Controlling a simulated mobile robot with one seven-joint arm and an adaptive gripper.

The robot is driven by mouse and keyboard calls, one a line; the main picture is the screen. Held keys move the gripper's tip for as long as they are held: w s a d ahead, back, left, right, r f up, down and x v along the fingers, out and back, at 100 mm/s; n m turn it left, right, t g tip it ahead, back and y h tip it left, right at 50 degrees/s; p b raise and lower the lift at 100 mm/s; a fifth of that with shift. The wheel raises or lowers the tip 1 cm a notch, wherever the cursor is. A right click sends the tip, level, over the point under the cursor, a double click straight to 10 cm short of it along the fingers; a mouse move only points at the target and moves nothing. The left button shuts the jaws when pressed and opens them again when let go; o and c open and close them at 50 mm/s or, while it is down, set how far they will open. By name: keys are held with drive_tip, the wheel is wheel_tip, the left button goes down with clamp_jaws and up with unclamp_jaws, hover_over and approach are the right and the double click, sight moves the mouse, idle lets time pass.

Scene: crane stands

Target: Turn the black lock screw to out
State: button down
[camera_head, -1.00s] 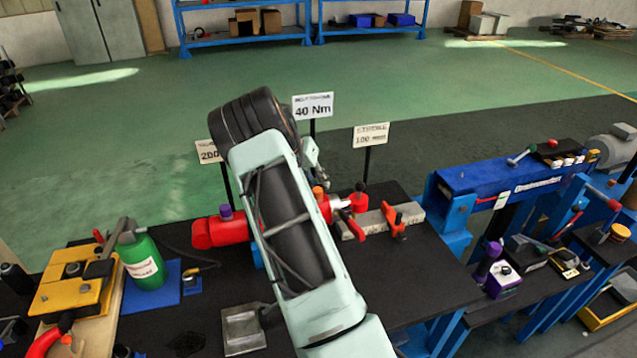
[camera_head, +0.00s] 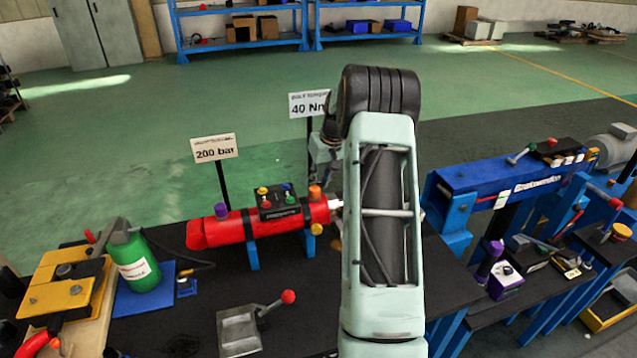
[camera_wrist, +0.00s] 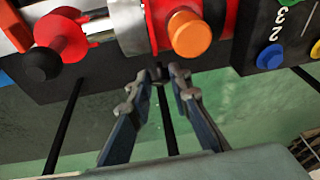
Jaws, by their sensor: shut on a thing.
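My gripper (camera_wrist: 165,72) is at the cylinder's far side, just below the orange knob in the wrist view. Its fingertips are close together on a small dark piece, which appears to be the black lock screw (camera_wrist: 158,74); the fingers hide most of it. Which way the screw is turned cannot be told.
A red fitting with a black knob (camera_wrist: 42,63) stands left of my fingers in the wrist view. Sign posts reading 200 bar (camera_head: 215,149) and 40 Nm (camera_head: 309,104) stand behind the bench. A lever with a red ball (camera_head: 288,297) and a green bottle (camera_head: 137,262) stand in front and left.

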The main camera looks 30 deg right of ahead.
drive_tip(key=n+y, duration=0.1)
drive_tip(key=n, duration=0.1)
drive_tip(key=n+y+p, duration=0.1)
drive_tip(key=n+y, duration=0.1)
drive_tip(key=shift+d+y, duration=0.3)
drive_tip(key=shift+d, duration=0.05)
drive_tip(key=shift+f+n+g+y+p, duration=0.1)
drive_tip(key=shift+n+g+y+p, duration=0.2)
drive_tip(key=shift+n+y+p, duration=0.4)
drive_tip(key=shift+d+f+n+y, duration=0.1)
drive_tip(key=shift+n+y, duration=0.2)
drive_tip(key=shift+n, duration=0.2)
drive_tip(key=c, duration=1.8)
unclamp_jaws()
drive_tip(key=shift+o, duration=0.2)
wheel_tip(320, 180, up, 10)
